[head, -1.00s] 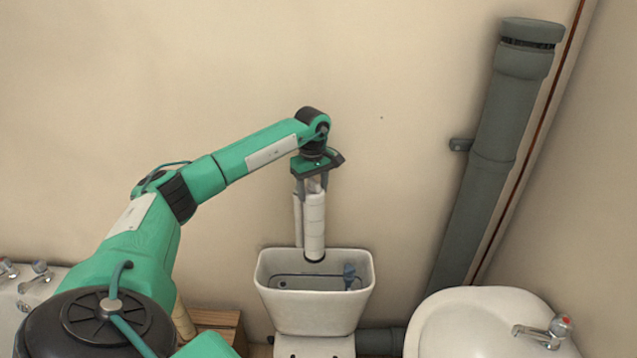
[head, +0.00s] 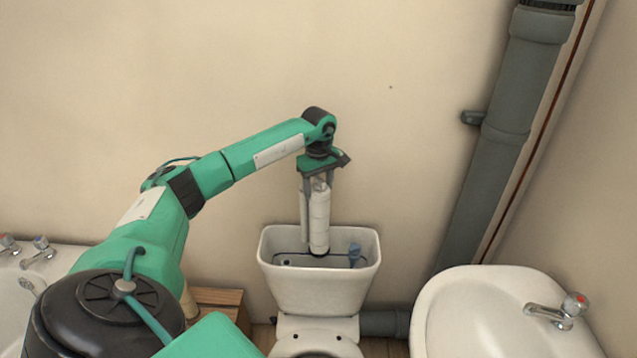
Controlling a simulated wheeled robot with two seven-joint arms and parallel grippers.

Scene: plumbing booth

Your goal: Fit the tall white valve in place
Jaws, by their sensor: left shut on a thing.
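The tall white valve (head: 319,222) hangs upright from my left gripper (head: 319,184), which is shut on its upper end. The valve is a white cylinder with a thinner tube along its left side and a dark ring at its bottom. Its lower end is within the outline of the open white cistern (head: 319,290); I cannot tell whether it touches the cistern's floor. A small round hole shows inside the cistern at the left. My right gripper is not in view.
A blue-grey fitting (head: 354,255) stands inside the cistern at the right. A washbasin (head: 450,315) with a tap (head: 557,311) is at the right. A grey soil pipe (head: 497,140) runs up the wall. A wooden box (head: 217,302) and a bathtub (head: 15,300) are at the left.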

